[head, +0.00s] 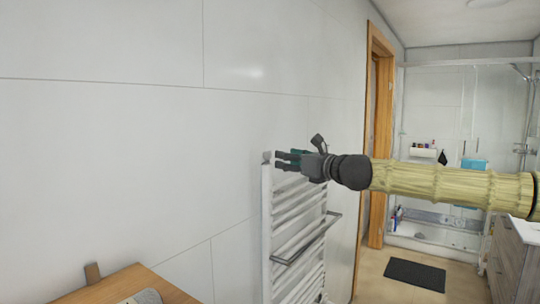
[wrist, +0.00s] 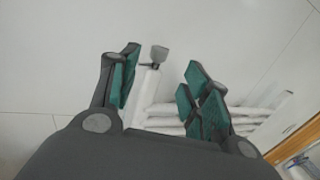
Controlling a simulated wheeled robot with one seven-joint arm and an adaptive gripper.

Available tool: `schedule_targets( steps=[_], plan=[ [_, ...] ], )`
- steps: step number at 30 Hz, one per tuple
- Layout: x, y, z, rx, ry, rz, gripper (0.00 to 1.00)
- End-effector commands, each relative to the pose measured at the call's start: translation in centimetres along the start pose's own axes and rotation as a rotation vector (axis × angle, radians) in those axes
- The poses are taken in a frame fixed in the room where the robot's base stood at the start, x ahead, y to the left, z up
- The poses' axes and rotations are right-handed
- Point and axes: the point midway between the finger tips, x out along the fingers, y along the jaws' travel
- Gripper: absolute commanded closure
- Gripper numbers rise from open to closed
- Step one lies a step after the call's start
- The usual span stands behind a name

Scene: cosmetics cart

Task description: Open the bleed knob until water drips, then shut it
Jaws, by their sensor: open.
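The bleed knob (wrist: 159,54) is a small grey cap on top of the white towel radiator's end post. In the wrist view it stands between my two open, green-padded fingers, nearer the left finger, and beyond their tips. In the head view the knob (head: 267,156) sits at the radiator's top left corner. My gripper (head: 279,160) is level with it and close by, with its fingers pointing left toward it. My gripper (wrist: 163,75) is open and holds nothing. I cannot tell from the pictures whether a finger touches the knob. No water drops show.
The white towel radiator (head: 268,215) stands against the tiled wall, with a grey rail (head: 308,240) across its front. A wooden table (head: 130,284) is at the lower left. A wooden door frame (head: 378,130) is behind my arm. A dark mat (head: 415,273) lies on the floor.

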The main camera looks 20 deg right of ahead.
Motion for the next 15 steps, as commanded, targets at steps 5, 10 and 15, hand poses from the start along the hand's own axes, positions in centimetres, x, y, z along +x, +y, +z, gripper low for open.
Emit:
schedule_targets(
  steps=[5,10,15],
  plan=[
    [1.8,0.0,0.1,-0.001,0.002,0.001,0.53],
    [3.5,0.1,0.1,-0.001,0.001,0.002,0.53],
    [5.2,0.1,0.1,-0.002,0.001,0.001,0.53]
  ],
)
